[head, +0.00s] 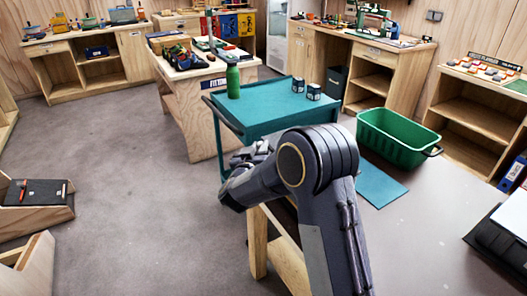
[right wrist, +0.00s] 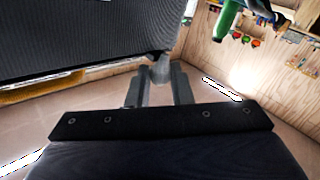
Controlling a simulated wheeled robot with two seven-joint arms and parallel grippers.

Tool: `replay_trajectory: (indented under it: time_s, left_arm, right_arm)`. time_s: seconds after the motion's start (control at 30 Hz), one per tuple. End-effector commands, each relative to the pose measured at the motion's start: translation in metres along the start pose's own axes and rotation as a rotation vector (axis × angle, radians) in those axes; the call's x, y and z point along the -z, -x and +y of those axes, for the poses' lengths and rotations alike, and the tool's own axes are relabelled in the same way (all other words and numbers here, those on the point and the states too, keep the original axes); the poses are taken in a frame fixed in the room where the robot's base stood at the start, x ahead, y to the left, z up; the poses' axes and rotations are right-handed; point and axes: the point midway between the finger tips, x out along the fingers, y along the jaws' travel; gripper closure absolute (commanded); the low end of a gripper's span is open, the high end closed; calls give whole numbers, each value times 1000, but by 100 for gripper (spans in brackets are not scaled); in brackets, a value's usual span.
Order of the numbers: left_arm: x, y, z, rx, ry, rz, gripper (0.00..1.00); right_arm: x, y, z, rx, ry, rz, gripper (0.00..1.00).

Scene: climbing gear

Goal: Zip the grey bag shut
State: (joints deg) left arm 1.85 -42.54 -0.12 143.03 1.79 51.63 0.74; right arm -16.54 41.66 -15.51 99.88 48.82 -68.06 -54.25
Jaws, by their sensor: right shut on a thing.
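A dark grey woven surface, which looks like the grey bag (right wrist: 80,45), fills the upper left of the right wrist view. In the head view my right arm hides the bag. My right gripper (right wrist: 158,84) reaches the bag's lower right corner. Its fingers are shut on a small grey piece, apparently the zip pull (right wrist: 160,68), at that corner. In the head view the right gripper (head: 251,155) is partly hidden behind my forearm. I cannot tell how far the zip is closed. My left gripper is not in view.
A teal cart (head: 268,107) with a green bottle (head: 233,81) and two dark cups stands just beyond my right arm. A wooden stand (head: 258,245) is under the arm. A green tub (head: 395,140) is at right.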

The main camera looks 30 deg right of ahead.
Motion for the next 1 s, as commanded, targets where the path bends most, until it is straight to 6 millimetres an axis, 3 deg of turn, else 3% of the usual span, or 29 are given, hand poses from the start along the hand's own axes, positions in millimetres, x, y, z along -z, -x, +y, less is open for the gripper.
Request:
replay_trajectory:
  time_s: [0.47,0.5,0.63,1.0]
  left_arm:
    - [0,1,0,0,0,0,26]
    - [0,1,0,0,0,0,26]
    - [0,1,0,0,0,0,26]
    - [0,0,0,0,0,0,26]
  right_arm:
    - [1,-3,-4,3,0,0,100]
    - [1,-3,-4,3,0,1,77]
    - [1,-3,-4,2,0,0,60]
    - [1,4,-4,2,0,-1,59]
